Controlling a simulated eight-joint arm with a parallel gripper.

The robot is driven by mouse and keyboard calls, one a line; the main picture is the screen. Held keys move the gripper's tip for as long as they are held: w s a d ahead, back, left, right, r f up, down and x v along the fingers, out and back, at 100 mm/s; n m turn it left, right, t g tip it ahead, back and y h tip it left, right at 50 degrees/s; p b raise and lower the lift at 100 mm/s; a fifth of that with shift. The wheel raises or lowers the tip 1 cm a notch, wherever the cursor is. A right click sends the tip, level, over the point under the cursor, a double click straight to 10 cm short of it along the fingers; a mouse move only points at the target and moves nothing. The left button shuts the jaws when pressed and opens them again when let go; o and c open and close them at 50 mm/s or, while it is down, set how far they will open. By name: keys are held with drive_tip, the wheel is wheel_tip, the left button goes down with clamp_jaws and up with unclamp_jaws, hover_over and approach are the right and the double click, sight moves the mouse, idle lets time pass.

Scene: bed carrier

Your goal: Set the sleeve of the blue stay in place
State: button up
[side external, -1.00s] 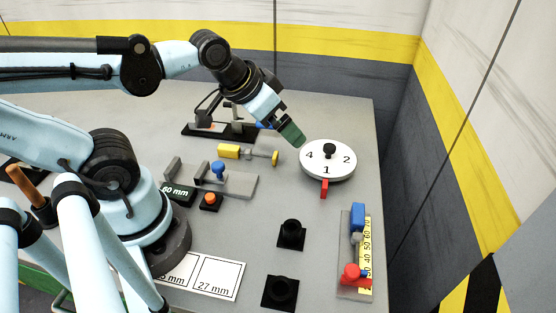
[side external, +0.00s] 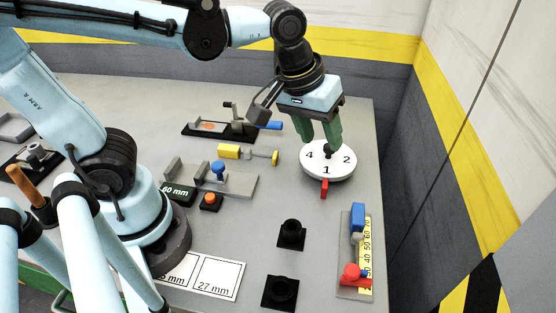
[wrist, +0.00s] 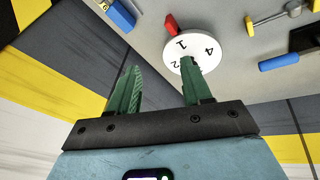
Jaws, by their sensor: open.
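I cannot tell for sure which part is the blue stay or its sleeve. Blue parts in the side view are a blue handle (side external: 270,126) on the black-based fixture at the back, a blue knob (side external: 218,168) on the grey bracket, and a blue block (side external: 358,214) on the ruler slide. The handle (wrist: 279,62) and block (wrist: 121,15) also show in the wrist view. My gripper (side external: 322,146) points down over the white numbered dial (side external: 318,172), its green fingers apart near the dial's black knob (side external: 329,149). In the wrist view, my gripper (wrist: 162,70) holds nothing.
A yellow part with a rod (side external: 230,151) lies left of the dial. A red pointer (side external: 324,189) marks the dial's front. Two black sockets (side external: 291,235) (side external: 280,292) stand nearer the front. A red knob (side external: 351,272) sits on the ruler slide. Walls rise behind and right.

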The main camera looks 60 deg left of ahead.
sight(358, 237)
drive_tip(key=d+f+n+g+y, duration=0.15)
drive_tip(key=d+n+g, duration=0.3)
drive_tip(key=d, duration=0.85)
drive_tip(key=shift+n+t+h, duration=0.25)
drive_tip(key=shift+t, duration=0.1)
wheel_tip(358, 237, down, 12)
drive_tip(key=shift+w+f, duration=0.1)
clamp_jaws()
